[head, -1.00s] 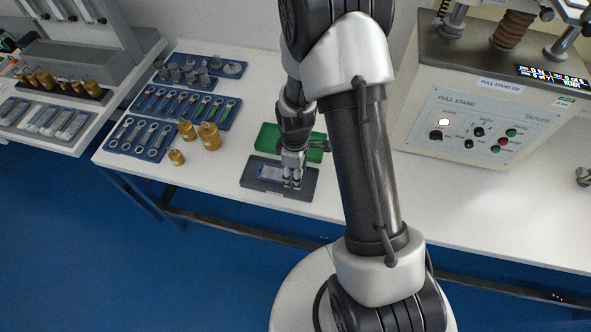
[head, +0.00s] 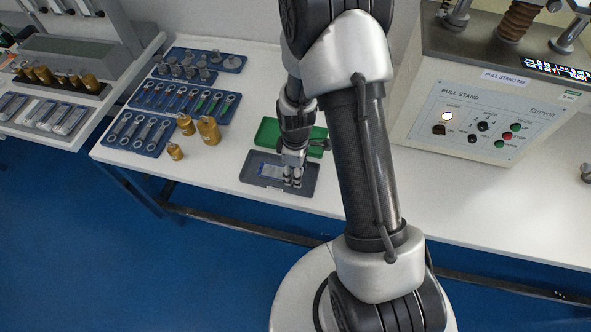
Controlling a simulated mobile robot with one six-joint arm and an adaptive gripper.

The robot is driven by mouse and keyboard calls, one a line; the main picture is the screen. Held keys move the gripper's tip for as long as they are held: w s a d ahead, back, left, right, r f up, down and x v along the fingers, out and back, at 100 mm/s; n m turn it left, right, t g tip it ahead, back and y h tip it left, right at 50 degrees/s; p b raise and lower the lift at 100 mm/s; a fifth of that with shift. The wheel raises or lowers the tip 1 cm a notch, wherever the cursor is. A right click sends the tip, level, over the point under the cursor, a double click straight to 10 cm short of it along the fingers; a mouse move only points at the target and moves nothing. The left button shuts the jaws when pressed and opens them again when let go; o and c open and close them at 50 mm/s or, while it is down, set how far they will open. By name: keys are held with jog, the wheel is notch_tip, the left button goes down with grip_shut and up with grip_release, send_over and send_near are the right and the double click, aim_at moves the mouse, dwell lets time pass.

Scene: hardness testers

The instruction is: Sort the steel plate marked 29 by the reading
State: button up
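A dark grey tray (head: 255,181) lies on the white bench near its front edge. A pale blue-white flat piece (head: 270,170) lies in it, partly hidden by my gripper; I cannot read any number on it. A green tray (head: 266,132) lies just behind the grey one, partly hidden by my arm. My gripper (head: 291,184) points down over the right part of the grey tray, at or just above it. Its fingers look close together, but whether they hold anything is too small to tell. No steel plate marked 29 can be made out.
A pull stand (head: 480,120) with a lit display stands on the right. Blue trays (head: 134,150) of metal links and several brass weights (head: 208,130) stand left of the grey tray. Another bench with boxes (head: 52,112) is at far left.

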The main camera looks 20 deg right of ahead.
jog(key=shift+f, duration=0.2)
jog(key=o, duration=1.3)
notch_tip(320, 180, up, 12)
jog(key=s+a+r+m+t, duration=0.1)
jog(key=s+r+m, duration=0.15)
jog(key=r, duration=0.45)
jog(key=s+a+r+m+t, duration=0.1)
jog(key=s+r+m, duration=0.1)
jog(key=s+r, duration=0.35)
jog(key=s+r+m+t, duration=0.1)
jog(key=s+r+m, duration=0.1)
jog(key=s+r, duration=0.1)
jog(key=s+a+r+m, duration=0.1)
jog(key=s+r+m, duration=0.1)
jog(key=s+r, duration=0.1)
jog(key=s+r+m+t, duration=0.1)
jog(key=s+r+m, duration=0.1)
jog(key=s, duration=0.2)
jog(key=shift+s+a+r+t, duration=0.3)
jog(key=shift+s+a+r, duration=0.05)
jog(key=shift+a+r, duration=0.05)
